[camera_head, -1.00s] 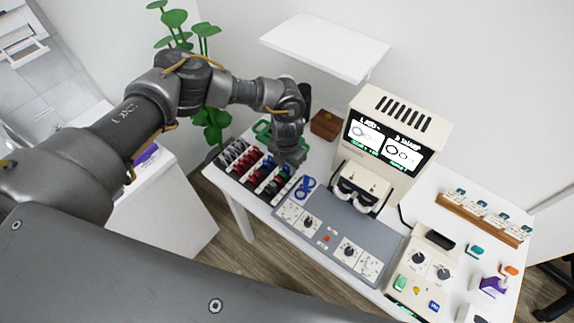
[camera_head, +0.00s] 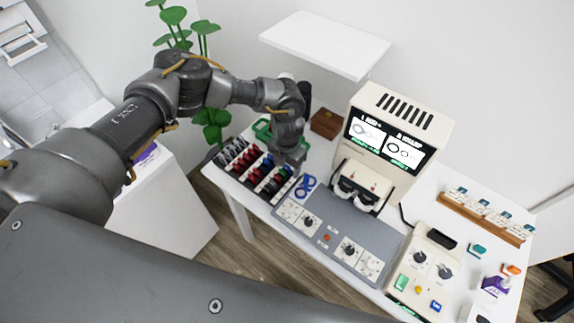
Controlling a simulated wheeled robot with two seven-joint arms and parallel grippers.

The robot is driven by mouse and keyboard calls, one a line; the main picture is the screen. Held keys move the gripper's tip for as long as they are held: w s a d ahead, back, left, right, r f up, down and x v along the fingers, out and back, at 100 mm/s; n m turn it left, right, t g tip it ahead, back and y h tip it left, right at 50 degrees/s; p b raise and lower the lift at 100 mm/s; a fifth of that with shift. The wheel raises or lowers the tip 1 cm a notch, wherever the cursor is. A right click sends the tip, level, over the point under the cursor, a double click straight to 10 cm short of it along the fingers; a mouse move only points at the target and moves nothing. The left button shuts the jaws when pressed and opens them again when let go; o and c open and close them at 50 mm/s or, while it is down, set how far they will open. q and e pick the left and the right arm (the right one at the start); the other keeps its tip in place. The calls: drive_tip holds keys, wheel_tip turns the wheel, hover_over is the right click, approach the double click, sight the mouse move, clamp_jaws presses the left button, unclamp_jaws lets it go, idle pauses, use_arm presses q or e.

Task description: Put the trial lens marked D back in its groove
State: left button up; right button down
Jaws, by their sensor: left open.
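My left gripper (camera_head: 291,164) points down at the right end of the lens rack (camera_head: 256,191) and is open. The rack stands on the left part of the white table and holds rows of black, red, blue and green trial lenses (camera_head: 250,160). The letter D cannot be read on any lens at this size. A blue looped object (camera_head: 305,187) lies beside the rack, below the gripper and to its right. The gripper hides part of the rack's upper right end. My right gripper is not in view.
A beige device with a lit screen (camera_head: 388,146) stands right of the gripper, a brown box (camera_head: 325,124) behind it. A grey panel with dials (camera_head: 340,234) lies in front. A white shelf (camera_head: 325,44) hangs above. A control box (camera_head: 424,267) stands at the right.

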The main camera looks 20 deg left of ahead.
use_arm(q)
drive_tip(key=shift+r, duration=0.1)
wheel_tip(320, 180, up, 11)
drive_tip(key=b, duration=0.3)
drive_tip(key=shift+f, duration=0.2)
idle(0.5)
